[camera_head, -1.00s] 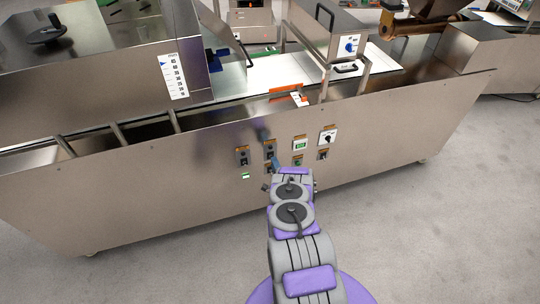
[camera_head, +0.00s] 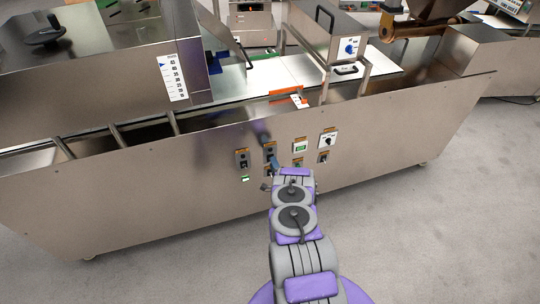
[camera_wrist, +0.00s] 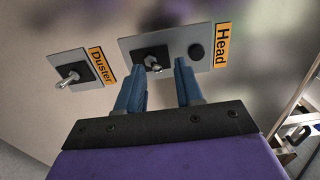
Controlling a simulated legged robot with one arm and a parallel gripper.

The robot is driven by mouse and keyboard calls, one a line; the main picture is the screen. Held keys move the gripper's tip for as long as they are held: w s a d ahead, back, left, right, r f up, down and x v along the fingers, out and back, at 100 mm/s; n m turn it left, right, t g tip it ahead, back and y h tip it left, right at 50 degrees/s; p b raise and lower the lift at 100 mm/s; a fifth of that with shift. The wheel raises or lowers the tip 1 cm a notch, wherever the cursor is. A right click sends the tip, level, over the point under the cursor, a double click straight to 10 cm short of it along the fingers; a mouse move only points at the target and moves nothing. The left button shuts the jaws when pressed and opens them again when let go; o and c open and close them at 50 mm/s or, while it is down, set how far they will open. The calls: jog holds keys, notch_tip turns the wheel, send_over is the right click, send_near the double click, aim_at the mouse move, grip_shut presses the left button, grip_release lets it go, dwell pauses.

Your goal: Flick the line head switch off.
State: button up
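The line head switch is a metal toggle (camera_wrist: 153,64) on a grey plate with a yellow "Head" label (camera_wrist: 222,46). A black round part (camera_wrist: 196,51) sits on the same plate. In the wrist view, my gripper (camera_wrist: 158,64) has two blue fingers spread apart. Their tips are at the plate, one on each side of the toggle; I cannot tell whether either touches it. In the head view, the head switch plate (camera_head: 270,149) is on the machine's front, with my gripper (camera_head: 275,163) close to it and partly hiding the controls below.
A similar "Duster" toggle (camera_wrist: 68,79) is beside the head plate in the wrist view. Another switch plate (camera_head: 242,158), a green-and-white device (camera_head: 300,145) and a white rotary switch (camera_head: 328,140) are nearby on the steel panel (camera_head: 400,130). The floor (camera_head: 430,230) in front is clear.

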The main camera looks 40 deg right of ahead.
jog(key=shift+s+r, duration=0.1)
jog(key=shift+p+v, duration=1.7)
jog(key=shift+v, duration=1.25)
jog(key=b+v, duration=0.2)
jog(key=v, duration=1.5)
jog(key=shift+s, duration=0.15)
jog(key=shift+a, duration=0.1)
